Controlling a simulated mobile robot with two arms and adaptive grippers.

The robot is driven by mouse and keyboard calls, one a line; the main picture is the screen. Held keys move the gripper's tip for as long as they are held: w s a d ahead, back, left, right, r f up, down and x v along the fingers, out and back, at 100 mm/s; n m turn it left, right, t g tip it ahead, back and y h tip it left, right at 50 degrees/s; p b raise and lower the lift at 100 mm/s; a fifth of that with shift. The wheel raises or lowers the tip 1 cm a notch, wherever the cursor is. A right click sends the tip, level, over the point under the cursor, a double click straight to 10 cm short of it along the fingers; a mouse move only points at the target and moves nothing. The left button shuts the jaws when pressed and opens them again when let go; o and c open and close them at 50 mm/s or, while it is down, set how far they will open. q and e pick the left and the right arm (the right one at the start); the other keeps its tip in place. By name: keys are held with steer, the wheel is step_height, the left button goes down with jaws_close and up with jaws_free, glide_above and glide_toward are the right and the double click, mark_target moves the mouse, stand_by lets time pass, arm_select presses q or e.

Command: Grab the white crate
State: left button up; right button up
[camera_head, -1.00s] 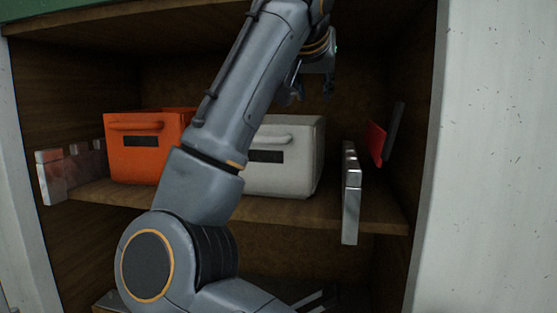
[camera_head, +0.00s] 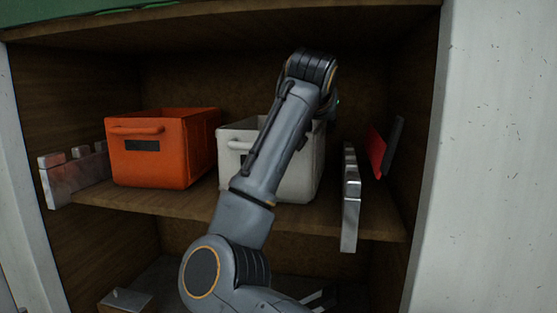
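The white crate (camera_head: 232,148) stands upright on the middle shelf, with a dark label on its front. My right arm crosses in front of it and hides much of its middle and right part. My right gripper (camera_head: 331,108) is at the crate's back right upper edge, mostly hidden behind my wrist. I cannot tell whether it touches the crate or how far its fingers are apart. My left gripper is not in view.
An orange crate (camera_head: 170,165) stands close to the left of the white crate. A metal bracket (camera_head: 350,205) is at the shelf's right front, with a red and dark piece (camera_head: 378,150) behind it. Another bracket (camera_head: 62,182) is at the left. Wooden walls and an upper shelf enclose the space.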

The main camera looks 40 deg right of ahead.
steer(key=shift+a, duration=0.1)
steer(key=shift+r, duration=0.1)
steer(key=c, duration=0.3)
jaws_close()
